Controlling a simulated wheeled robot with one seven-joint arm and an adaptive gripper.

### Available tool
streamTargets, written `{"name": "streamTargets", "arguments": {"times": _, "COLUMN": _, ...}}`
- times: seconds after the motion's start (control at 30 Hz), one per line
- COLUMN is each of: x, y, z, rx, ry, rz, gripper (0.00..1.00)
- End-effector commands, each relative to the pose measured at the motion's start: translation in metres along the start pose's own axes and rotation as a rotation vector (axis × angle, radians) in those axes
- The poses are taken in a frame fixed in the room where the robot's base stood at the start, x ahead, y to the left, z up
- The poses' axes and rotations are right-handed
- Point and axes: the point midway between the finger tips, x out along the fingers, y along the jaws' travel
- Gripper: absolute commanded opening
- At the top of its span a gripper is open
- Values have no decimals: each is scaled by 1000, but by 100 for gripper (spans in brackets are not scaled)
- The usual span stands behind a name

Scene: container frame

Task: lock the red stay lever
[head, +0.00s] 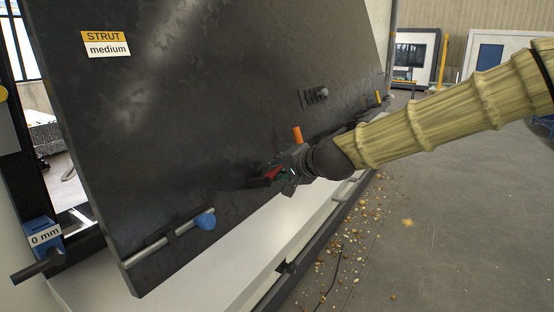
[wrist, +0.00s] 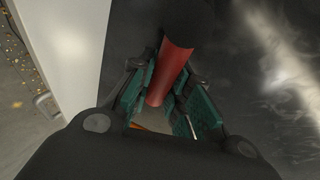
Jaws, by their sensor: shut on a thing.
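The red stay lever (wrist: 172,72) shows in the wrist view as a red bar between the green pads of my gripper (wrist: 172,100). My gripper is shut on it. In the head view my gripper (head: 287,174) is at the lower part of the dark panel, and a short red piece of the lever (head: 272,172) shows at its fingers. The lever's far end meets a dark round part in the wrist view. Its mount on the panel is mostly hidden by my gripper in the head view.
The dark panel (head: 200,110) stands tilted above a white ledge (head: 215,270). A blue knob (head: 205,221) on a rod, an orange handle (head: 297,134) and a yellow one (head: 378,97) stick out along it. A blue block marked 0 mm (head: 42,232) is at left. Debris lies on the floor.

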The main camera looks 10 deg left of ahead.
Motion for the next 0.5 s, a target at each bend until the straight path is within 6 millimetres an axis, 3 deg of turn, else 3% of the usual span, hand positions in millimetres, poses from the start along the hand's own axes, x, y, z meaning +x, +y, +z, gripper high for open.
{"name": "streamTargets", "arguments": {"times": 0.5, "x": 6, "y": 8, "z": 8, "rx": 181, "ry": -49, "rz": 63, "gripper": 0}}
